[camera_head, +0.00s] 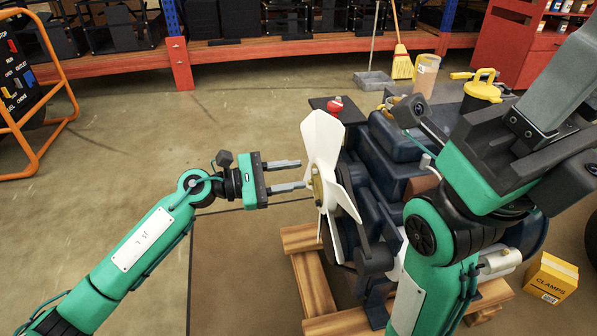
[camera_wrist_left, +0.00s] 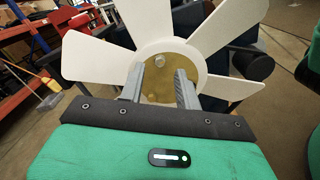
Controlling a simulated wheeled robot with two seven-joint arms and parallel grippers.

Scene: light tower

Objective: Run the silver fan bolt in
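The white fan (camera_head: 322,140) stands upright on the front of the dark blue engine (camera_head: 400,150), with a brass-coloured hub plate (camera_head: 317,187) at its centre. My left gripper (camera_head: 303,174) is open and empty, its two grey fingers level and pointing at the hub, just short of it. In the left wrist view the fingers (camera_wrist_left: 160,82) stand apart in front of the hub plate. A small silver bolt head (camera_wrist_left: 159,60) shows on the plate between and just above the fingertips. My right gripper (camera_head: 560,75) is close to the head camera, and its finger opening cannot be made out.
The engine rests on a wooden pallet (camera_head: 315,285). A yellow clamps box (camera_head: 551,277) lies on the floor at right. An orange-framed panel (camera_head: 40,90) stands far left, and red shelving (camera_head: 180,62) runs along the back. The floor left of the fan is clear.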

